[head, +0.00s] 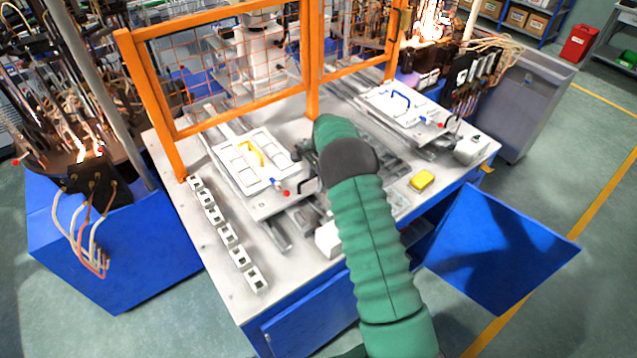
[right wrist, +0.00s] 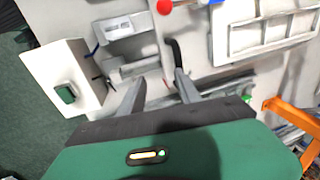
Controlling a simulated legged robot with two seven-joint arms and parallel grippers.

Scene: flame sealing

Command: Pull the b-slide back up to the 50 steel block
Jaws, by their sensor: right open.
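Two slide plates lie on the bench in the head view: one with a yellow handle (head: 250,151) on the left and one with a blue handle (head: 401,98) on the right. I cannot tell by marking which is the b-slide. The left plate has a red knob (head: 285,193) and a black curved handle (head: 309,185). In the right wrist view the black handle (right wrist: 173,52) is close to the tip of one finger of my open, empty right gripper (right wrist: 160,80). A steel block with a pale label (right wrist: 118,27) lies beside it; its print is unreadable. My left gripper is out of view.
A white box with a green button (right wrist: 65,92) stands near the gripper. A row of white square parts (head: 227,235) lines the bench's left edge. An orange mesh fence (head: 235,112) stands behind. A yellow block (head: 422,180) lies on the right.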

